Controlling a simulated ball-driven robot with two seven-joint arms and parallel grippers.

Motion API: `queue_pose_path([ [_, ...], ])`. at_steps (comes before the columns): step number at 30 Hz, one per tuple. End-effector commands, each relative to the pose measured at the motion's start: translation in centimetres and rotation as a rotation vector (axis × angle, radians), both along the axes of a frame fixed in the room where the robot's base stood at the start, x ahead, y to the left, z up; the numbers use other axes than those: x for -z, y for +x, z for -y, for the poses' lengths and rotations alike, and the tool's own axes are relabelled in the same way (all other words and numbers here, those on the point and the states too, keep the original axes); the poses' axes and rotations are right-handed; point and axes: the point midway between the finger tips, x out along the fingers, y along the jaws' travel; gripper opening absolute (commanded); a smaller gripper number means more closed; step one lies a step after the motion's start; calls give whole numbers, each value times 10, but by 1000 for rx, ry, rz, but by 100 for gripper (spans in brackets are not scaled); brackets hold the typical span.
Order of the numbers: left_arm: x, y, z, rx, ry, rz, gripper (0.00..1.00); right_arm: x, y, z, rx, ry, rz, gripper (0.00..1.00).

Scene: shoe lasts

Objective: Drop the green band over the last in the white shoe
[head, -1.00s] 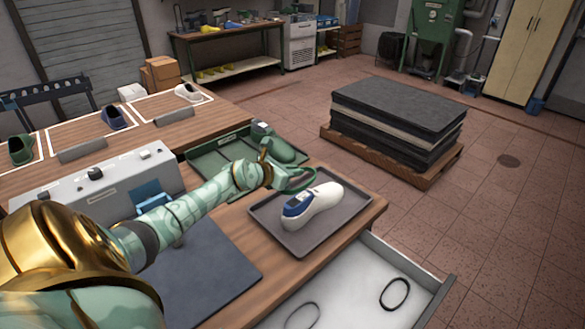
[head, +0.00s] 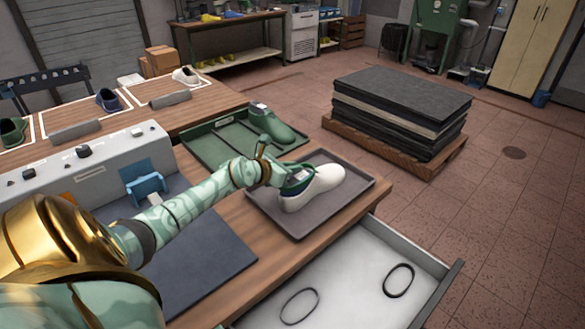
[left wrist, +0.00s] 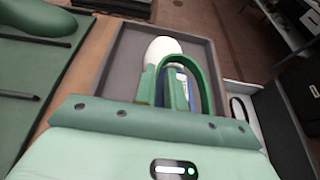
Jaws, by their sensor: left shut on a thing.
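The white shoe (head: 322,186) lies in a grey tray (head: 262,211), toe to the right. The blue last (head: 296,178) in it is partly hidden by my left gripper (head: 284,177) and the green band (head: 306,187). My left gripper is shut on the green band, at the shoe's opening. In the left wrist view, the band (left wrist: 207,68) arches in front of the white toe (left wrist: 163,48), and a little blue of the last shows behind it. I cannot tell whether the band touches the last. My right gripper is not in view.
An open white drawer (head: 345,280) at the front right holds a black band (head: 398,280) and a grey band (head: 299,306). A grey machine (head: 85,165) and dark mat (head: 205,262) are at left.

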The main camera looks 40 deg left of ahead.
Motion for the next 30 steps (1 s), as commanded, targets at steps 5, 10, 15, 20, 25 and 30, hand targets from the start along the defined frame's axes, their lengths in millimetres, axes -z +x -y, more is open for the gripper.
queue_pose_path([
  [5, 12, -4, 3, 4, -5, -24, 0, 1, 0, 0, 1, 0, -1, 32],
  [10, 15, -5, 4, 6, -6, -30, 37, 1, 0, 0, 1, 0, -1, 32],
  [15, 16, -5, 4, 7, -7, -32, 37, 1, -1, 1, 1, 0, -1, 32],
  [20, 16, -5, 5, 7, -8, -32, 37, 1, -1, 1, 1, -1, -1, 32],
  [25, 13, -11, 4, 6, -7, -33, 37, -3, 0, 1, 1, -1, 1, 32],
  [30, -3, -39, 0, 6, -5, -30, 37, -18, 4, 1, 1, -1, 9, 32],
])
